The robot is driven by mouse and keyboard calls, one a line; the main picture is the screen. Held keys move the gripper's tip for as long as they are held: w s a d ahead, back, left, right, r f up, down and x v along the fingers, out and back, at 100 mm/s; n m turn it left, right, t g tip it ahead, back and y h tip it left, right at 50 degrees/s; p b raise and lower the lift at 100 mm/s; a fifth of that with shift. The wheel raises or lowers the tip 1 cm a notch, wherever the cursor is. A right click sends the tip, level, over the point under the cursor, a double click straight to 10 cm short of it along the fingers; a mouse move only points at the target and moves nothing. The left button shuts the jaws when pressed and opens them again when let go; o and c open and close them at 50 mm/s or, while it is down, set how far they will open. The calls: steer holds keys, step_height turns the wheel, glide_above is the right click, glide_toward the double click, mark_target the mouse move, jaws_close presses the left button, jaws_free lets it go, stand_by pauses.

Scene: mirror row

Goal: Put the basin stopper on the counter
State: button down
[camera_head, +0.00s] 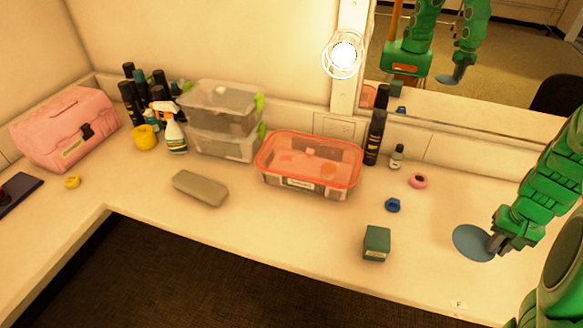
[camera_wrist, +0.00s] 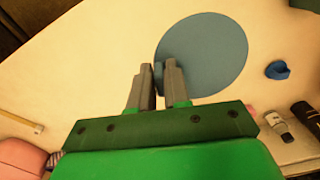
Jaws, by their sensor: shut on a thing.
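The basin stopper appears to be the flat, round blue-grey disc (camera_head: 470,242) at the right of the head view, over the counter (camera_head: 300,225). My gripper (camera_head: 494,246) is shut on the disc's right edge. In the wrist view the disc (camera_wrist: 210,52) extends right from between the two grey fingers of my gripper (camera_wrist: 158,74), with one finger in front of it. The mirror also shows the disc in the green gripper. I cannot tell whether the disc touches the counter or is a little above it.
A dark green box (camera_head: 376,244), a blue ring-like piece (camera_head: 393,205), a pink ring (camera_head: 418,180) and a small bottle (camera_head: 397,156) stand left of the disc. A lidded orange-rimmed container (camera_head: 308,165) is farther left. The counter immediately around the disc is clear.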

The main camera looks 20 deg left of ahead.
steer(key=w+a+n, duration=0.1)
steer(key=a+n, duration=0.1)
steer(key=a, duration=0.6)
steer(key=w+a+n, duration=0.1)
steer(key=a+n, duration=0.1)
steer(key=a, duration=0.7)
steer(key=w+a+n, duration=0.1)
steer(key=a, duration=0.8)
steer(key=shift+w+a+n, duration=0.2)
steer(key=shift+a+n, duration=0.05)
steer(key=shift+n, duration=0.15)
steer(key=s+a+n, duration=0.3)
steer(key=s+a, duration=0.2)
steer(key=a, duration=0.7)
steer(key=s+a+n, duration=0.3)
steer(key=s+a, duration=0.3)
steer(key=a, duration=0.6)
glide_toward(275, 215)
steer(key=shift+s+d+f, duration=0.45)
steer(key=shift+s+d, duration=0.1)
steer(key=shift+s, duration=0.25)
steer(key=shift+w+a+f, duration=0.25)
steer(key=shift+w+f, duration=0.1)
steer(key=shift+f, duration=0.2)
steer(key=shift+w+a+f, duration=0.25)
steer(key=shift+w+f, duration=0.1)
steer(key=shift+f, duration=1.65)
